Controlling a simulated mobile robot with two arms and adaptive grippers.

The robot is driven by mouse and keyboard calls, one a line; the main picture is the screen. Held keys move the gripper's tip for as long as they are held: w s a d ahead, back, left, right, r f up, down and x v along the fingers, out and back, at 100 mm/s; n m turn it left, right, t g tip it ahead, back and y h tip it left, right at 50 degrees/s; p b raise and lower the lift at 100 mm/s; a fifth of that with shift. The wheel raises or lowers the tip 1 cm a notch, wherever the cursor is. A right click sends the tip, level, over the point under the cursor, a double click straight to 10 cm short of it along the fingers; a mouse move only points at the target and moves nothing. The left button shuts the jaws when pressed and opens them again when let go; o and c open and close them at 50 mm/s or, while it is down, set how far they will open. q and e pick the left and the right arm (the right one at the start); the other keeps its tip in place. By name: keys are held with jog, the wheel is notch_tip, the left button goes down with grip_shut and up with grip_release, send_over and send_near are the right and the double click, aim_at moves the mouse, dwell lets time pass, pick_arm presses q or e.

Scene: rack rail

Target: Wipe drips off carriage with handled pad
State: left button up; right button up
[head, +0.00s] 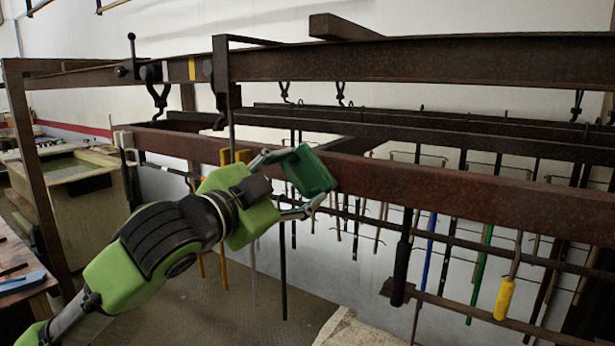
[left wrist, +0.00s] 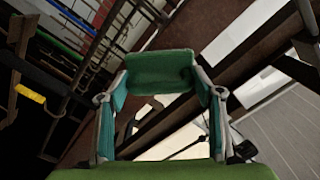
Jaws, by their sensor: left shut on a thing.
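My left gripper (head: 300,184) reaches in from the left and is shut on a green pad (head: 311,171) in front of the carriage. In the left wrist view the pad (left wrist: 160,66) sits across between the two fingertips. The carriage's long rusty-brown front beam (head: 440,198) runs just behind the pad to the right edge. I cannot tell whether the pad touches the beam. The pad's handle is hidden by the gripper. I cannot make out any drips on the beam. My right gripper is not in view.
An upper rail (head: 430,62) with hooks runs above the carriage. Coloured rods hang below and behind, including one with a yellow sleeve (head: 503,299). A basin (head: 75,170) stands at the far left. A bench with a blue item (head: 22,282) is at lower left.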

pick_arm(q)
jog(key=shift+w+a, duration=0.15)
jog(key=shift+a, duration=0.05)
jog(key=shift+v, duration=2.9)
jog(key=v, duration=0.3)
jog(key=shift+d+f, duration=0.1)
